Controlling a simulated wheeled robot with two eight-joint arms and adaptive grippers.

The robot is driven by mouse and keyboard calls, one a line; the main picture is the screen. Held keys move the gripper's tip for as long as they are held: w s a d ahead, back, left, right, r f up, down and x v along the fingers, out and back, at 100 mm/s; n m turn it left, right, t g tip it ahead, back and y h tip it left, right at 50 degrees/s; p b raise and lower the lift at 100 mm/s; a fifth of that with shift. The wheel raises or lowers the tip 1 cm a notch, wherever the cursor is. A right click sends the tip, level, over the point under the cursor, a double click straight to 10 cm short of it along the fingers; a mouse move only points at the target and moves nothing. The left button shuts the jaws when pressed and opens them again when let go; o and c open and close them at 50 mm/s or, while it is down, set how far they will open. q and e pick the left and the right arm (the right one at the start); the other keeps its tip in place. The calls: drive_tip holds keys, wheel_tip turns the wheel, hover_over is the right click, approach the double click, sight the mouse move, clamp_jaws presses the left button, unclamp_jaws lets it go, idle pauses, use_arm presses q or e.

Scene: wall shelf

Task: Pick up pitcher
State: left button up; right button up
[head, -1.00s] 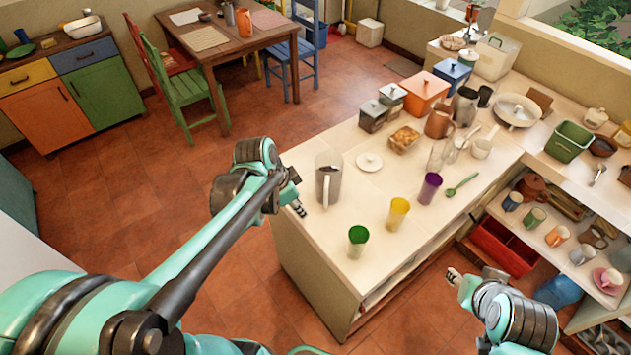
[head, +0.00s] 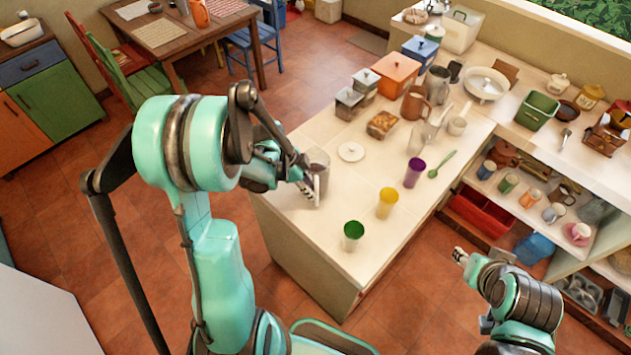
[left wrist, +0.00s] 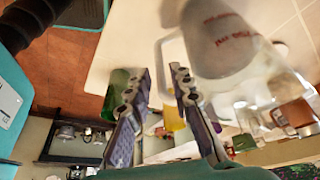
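The pitcher (head: 319,164) is a clear grey jug standing on the white counter near its left edge. In the left wrist view the pitcher (left wrist: 222,38) shows red lettering and a pale handle. My left gripper (head: 310,187) is at the handle side of the pitcher and hides part of it. In the left wrist view my left gripper (left wrist: 160,78) is open, its two fingers apart, with the handle appearing between the fingertips. I cannot tell whether they touch it. My right gripper (head: 460,257) is low, away from the counter top, and its opening is too small to tell.
On the counter (head: 300,225) stand a green cup (head: 353,236), a yellow cup (head: 387,203) and a purple cup (head: 414,172). A white lid (head: 351,152) lies right of the pitcher. Canisters and an orange box (head: 397,73) stand farther back. Open shelves are at the right.

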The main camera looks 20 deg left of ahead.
sight(316, 204)
use_arm(q)
drive_tip(key=x, duration=0.4)
drive_tip(key=shift+d+f+b, duration=0.1)
drive_tip(key=shift+f+b, duration=0.15)
drive_tip(key=shift+b, duration=0.05)
clamp_jaws()
drive_tip(key=shift+r, duration=0.2)
